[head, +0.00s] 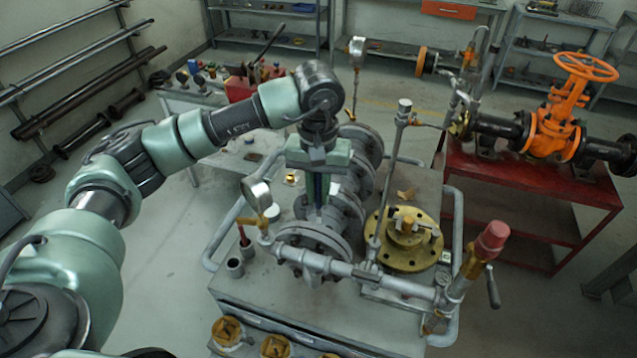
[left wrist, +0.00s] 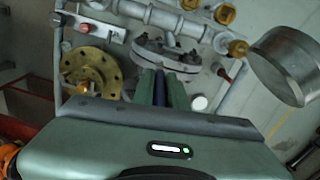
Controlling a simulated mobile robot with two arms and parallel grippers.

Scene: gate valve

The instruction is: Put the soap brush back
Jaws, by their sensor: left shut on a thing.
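My left gripper (head: 317,200) points down over the flanged pipework in the middle of the grey bench. Its green fingers are shut on a narrow dark blue thing, which I take to be the soap brush (head: 319,186). The brush also shows as a dark blue strip between the fingers in the left wrist view (left wrist: 159,88). Most of it is hidden by the fingers, and I cannot tell where its lower end is. Two small grey cups stand at the bench's left side. The front cup (head: 234,268) looks empty; a red-tipped tool (head: 243,236) stands by the rear one. My right gripper is out of view.
A round gauge (head: 257,194) stands close left of the gripper. A large flange (head: 313,243) is below it, with a brass flange (head: 404,240) to the right. A red-capped pipe (head: 491,240) rises at the front right. A grey tube rail surrounds the bench.

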